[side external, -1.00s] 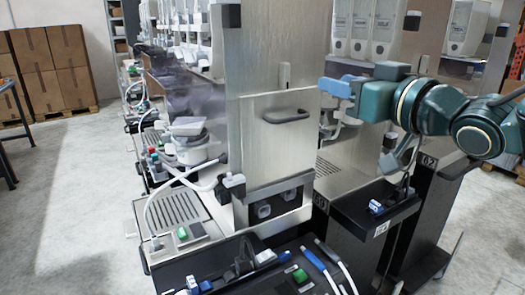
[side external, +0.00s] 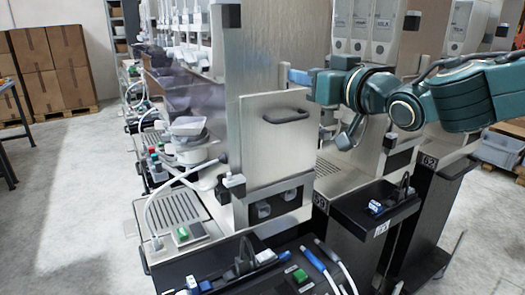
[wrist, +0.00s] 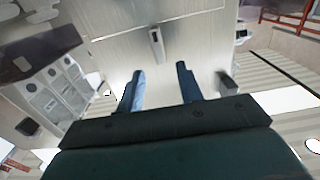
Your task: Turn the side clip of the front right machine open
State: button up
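The front right machine shows a tall metal side panel (side external: 258,60) with a lower cover and a dark handle (side external: 286,116). The side clip (side external: 283,74) is a small upright metal tab above the cover. In the wrist view the clip (wrist: 157,44) stands on the pale panel, ahead of and roughly between my fingers. My gripper (wrist: 160,88) has two blue fingers, apart with nothing between them. In the side view my gripper (side external: 298,77) is close to the panel, just right of the clip. I cannot tell whether it touches anything.
Another machine with white canisters (side external: 375,28) stands behind my arm. A black tray (side external: 375,209) juts out below it. Hoses and a green button (side external: 300,275) lie at the front. The floor at left is clear.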

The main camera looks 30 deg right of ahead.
aim_at(285, 76)
jog(key=shift+w, duration=2.7)
grip_shut()
